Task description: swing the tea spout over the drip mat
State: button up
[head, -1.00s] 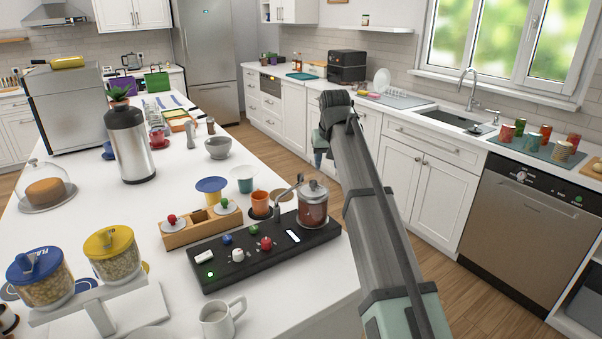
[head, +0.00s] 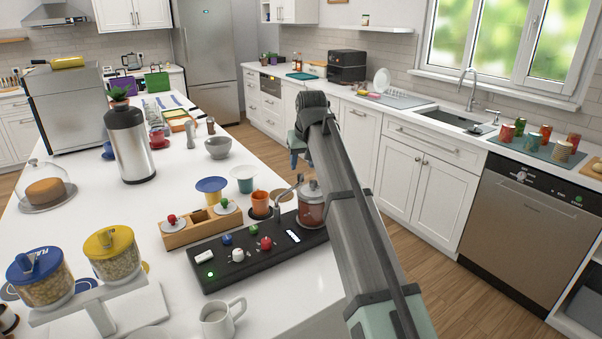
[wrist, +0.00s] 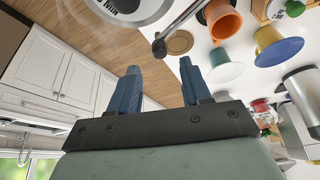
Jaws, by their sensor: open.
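The tea spout (head: 286,188) is a thin metal tube with a dark end, standing by the glass tea jar (head: 309,208) on the black base (head: 225,262). In the wrist view the spout (wrist: 179,25) slants down to its dark tip, just left of a round tan mat (wrist: 180,42), which seems to be the drip mat. My gripper (wrist: 159,66) is open and empty, its two blue fingers below the spout tip in that picture. In the head view my gripper (head: 295,158) hangs behind the jar, above the counter's far edge. I cannot tell the exact gap to the spout.
An orange cup (head: 260,201) and a teal cup (head: 243,175) stand close left of the spout. Wooden floor lies right of the counter; white cabinets (head: 415,170) stand beyond.

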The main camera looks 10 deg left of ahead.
aim_at(301, 174)
jog(key=shift+x, duration=2.7)
jog(key=shift+c, duration=0.3)
grip_shut()
